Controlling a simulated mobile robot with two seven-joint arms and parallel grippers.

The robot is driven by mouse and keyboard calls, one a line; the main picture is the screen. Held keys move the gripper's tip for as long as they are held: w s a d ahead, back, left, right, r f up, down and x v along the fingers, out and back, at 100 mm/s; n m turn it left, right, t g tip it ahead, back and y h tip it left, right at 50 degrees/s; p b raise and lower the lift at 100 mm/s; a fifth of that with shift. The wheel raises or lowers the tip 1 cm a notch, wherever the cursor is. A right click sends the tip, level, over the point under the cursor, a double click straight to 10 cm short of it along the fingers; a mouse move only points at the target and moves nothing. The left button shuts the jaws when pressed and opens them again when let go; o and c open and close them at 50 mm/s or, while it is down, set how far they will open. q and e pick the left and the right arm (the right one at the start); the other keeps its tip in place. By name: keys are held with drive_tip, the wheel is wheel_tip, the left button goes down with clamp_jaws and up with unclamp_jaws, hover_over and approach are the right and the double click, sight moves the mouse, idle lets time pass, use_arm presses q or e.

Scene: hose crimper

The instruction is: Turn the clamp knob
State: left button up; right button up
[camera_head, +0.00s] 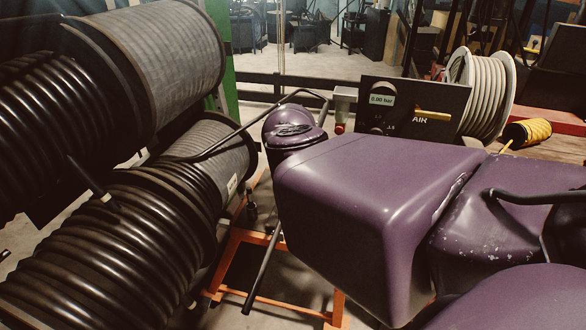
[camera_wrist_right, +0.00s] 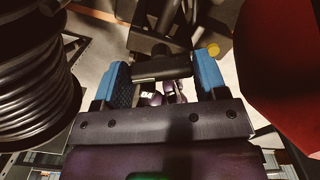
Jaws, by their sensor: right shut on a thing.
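In the right wrist view, my right gripper (camera_wrist_right: 163,74) has its blue finger pads on both sides of a dark bar-shaped piece, which appears to be the clamp knob (camera_wrist_right: 160,68). The pads are shut on its two ends. Dark parts rise behind the knob toward the top of the view. In the head view, my own purple arm links fill the middle and right, and I cannot make out the right gripper or the knob there. My left gripper is not in view.
Large reels of black hose (camera_head: 115,235) crowd the left; ribbed black hose (camera_wrist_right: 32,90) is also close in the wrist view. A dark panel (camera_head: 455,100) reads 0.00 bar and has a yellow lever (camera_head: 432,115). A pale hose reel (camera_head: 485,90) stands beside it. An orange frame (camera_head: 220,270) is below.

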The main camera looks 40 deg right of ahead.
drive_tip(key=shift+w+a+r, duration=0.1)
drive_tip(key=shift+w+r, duration=0.15)
drive_tip(key=shift+r, duration=0.05)
drive_tip(key=o, duration=0.9)
drive_tip(key=shift+f, duration=0.1)
drive_tip(key=shift+o, duration=0.2)
drive_tip(key=shift+s+f, duration=0.1)
drive_tip(key=shift+r, duration=0.45)
wheel_tip(320, 180, up, 10)
drive_tip(key=p, duration=0.2)
